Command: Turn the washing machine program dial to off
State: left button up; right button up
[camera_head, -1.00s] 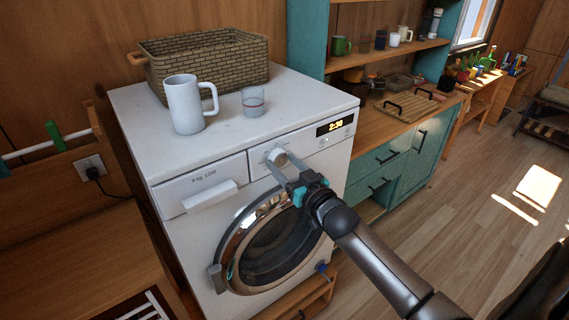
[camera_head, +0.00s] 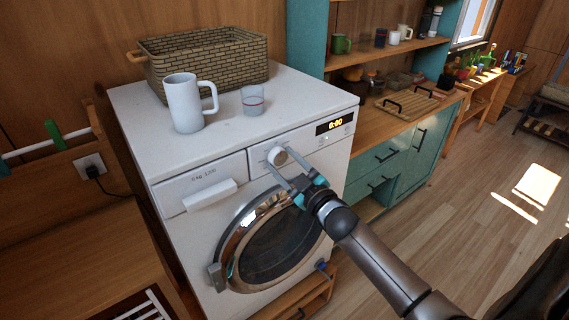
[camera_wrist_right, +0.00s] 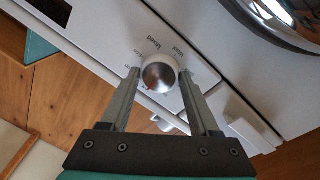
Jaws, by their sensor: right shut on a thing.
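The washing machine (camera_head: 214,223) stands in the middle of the head view, its round door closed. Its program dial (camera_head: 278,156) is a round silver knob on the front panel. The display (camera_head: 335,125) reads 0:00. My right gripper (camera_head: 281,168) reaches up to the dial and is shut on it. In the right wrist view the dial (camera_wrist_right: 159,73) sits between the two fingertips, with a small red mark on its edge. Printed labels around it are partly legible, including "Mixed"; the rest are too small or covered. My left gripper is not in view.
A white mug (camera_head: 185,103), a glass (camera_head: 252,100) and a woven basket (camera_head: 207,58) stand on top of the machine. A detergent drawer (camera_head: 207,194) is left of the dial. A teal cabinet (camera_head: 385,165) stands to the right.

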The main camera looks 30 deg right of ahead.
dwell(0.4)
jog(key=o, duration=1.4)
jog(key=shift+c, duration=0.2)
jog(key=s+f, duration=0.1)
jog(key=s, duration=1.4)
jog(key=shift+b, duration=0.4)
